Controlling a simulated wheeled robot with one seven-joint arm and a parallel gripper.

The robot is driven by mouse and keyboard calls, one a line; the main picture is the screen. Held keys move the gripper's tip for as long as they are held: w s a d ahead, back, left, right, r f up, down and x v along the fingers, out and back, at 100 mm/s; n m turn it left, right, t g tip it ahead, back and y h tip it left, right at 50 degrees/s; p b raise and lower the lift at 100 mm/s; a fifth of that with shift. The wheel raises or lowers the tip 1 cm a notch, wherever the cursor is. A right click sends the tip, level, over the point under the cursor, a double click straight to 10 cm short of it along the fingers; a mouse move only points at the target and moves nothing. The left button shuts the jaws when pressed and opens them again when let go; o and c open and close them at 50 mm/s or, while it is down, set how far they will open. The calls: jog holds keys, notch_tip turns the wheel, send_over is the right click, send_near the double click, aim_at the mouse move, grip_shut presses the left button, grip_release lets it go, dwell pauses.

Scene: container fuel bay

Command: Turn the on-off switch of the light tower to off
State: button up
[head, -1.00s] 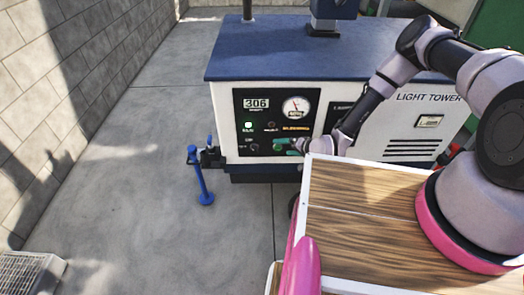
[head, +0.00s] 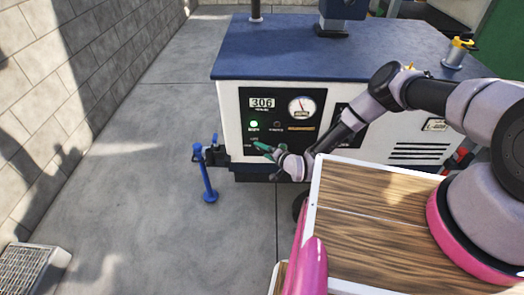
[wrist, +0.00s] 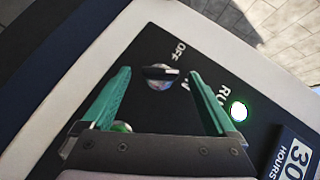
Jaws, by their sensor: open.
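The light tower (head: 232,120) is a white cabinet with a blue top and a black control panel on its front. In the wrist view, the dark rotary on-off switch (wrist: 158,73) has a bar lying across the picture with a pale mark at its right end. An OFF label (wrist: 181,48) is above right of it, and a partly hidden label ending in N is below right. I cannot tell which label the mark points at. My gripper (head: 262,146) is open at the panel's lower left. Its green fingers are on both sides of the switch, apparently apart from it.
A green RUN light (wrist: 239,110) is lit beside an hours display (wrist: 295,157). A blue jack stand (head: 205,175) stands left of the tower. Open concrete floor (head: 130,190) lies further left.

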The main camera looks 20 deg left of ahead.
jog(key=shift+x, duration=0.8)
jog(key=c, duration=1.4)
jog(key=shift+o, duration=0.2)
jog(key=shift+s, duration=0.1)
jog(key=n+h, duration=0.2)
jog(key=h, duration=0.1)
jog(key=n+h, duration=0.1)
jog(key=h, duration=0.1)
jog(key=shift+s+a+r, duration=0.1)
jog(key=shift+a+r, duration=0.25)
jog(key=shift+a, duration=0.05)
jog(key=n+h, duration=0.2)
jog(key=h, duration=0.2)
jog(key=shift+a+t, duration=0.1)
jog(key=shift+t, duration=0.2)
